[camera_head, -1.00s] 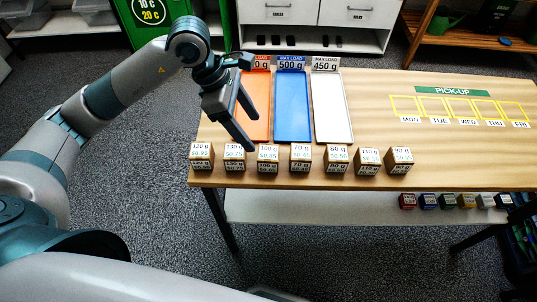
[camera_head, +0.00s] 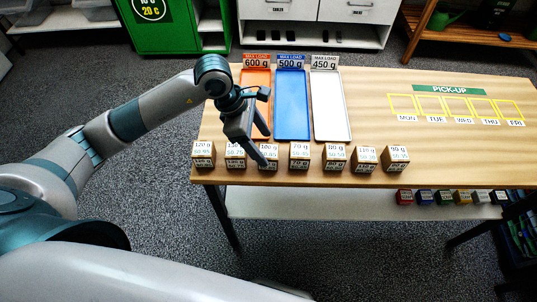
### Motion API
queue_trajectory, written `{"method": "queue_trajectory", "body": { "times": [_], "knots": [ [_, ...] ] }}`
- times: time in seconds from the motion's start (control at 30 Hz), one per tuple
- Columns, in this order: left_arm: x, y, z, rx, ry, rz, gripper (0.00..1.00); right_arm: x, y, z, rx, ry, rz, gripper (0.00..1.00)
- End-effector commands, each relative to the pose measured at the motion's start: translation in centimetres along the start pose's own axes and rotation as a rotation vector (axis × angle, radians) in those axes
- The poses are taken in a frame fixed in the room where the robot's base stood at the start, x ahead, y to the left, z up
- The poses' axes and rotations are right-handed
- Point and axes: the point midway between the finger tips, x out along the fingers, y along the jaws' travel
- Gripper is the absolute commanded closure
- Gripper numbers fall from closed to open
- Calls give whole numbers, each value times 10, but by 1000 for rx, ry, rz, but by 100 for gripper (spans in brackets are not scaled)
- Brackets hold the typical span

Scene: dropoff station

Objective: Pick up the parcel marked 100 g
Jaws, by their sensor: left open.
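Several small brown box parcels with white weight labels stand in a row along the table's front edge. The parcel marked 100 g (camera_head: 270,157) is third from the left, between the 130 g parcel (camera_head: 235,163) and the 70 g parcel (camera_head: 299,162). My left gripper (camera_head: 265,150) is open, with its fingers pointing down. Its nearer finger overlaps the left edge of the 100 g parcel in the picture and partly hides the neighbouring 130 g label. I cannot tell whether it touches either parcel. My right gripper is not in view.
Orange (camera_head: 257,78), blue (camera_head: 292,105) and white (camera_head: 330,105) trays with max-load signs lie behind the parcels. Yellow day-marked pick-up squares (camera_head: 430,104) are at the right. The table (camera_head: 450,155) is bare between the parcels and its right end.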

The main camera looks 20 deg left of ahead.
Motion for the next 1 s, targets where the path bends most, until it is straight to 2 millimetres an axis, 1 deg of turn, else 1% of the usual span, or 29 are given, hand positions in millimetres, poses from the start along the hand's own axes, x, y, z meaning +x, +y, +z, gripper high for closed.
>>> {"method": "queue_trajectory", "body": {
  "times": [0.03,0.23,0.3,0.43,0.57,0.93,0.97,1.0],
  "knots": [
    [2,-1,2,-1,0,-3,34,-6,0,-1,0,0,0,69],
    [22,-3,3,-2,0,-5,34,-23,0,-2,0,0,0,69],
    [32,-2,2,-3,1,-4,34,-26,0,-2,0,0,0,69],
    [43,-2,2,-1,-1,-2,34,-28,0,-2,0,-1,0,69],
    [46,-1,1,0,0,0,34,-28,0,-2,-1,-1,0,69],
    [46,-1,1,0,0,0,34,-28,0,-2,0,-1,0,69],
    [46,-1,1,0,0,0,39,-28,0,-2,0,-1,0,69],
    [46,-1,1,0,0,0,49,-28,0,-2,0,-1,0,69]
  ]
}}
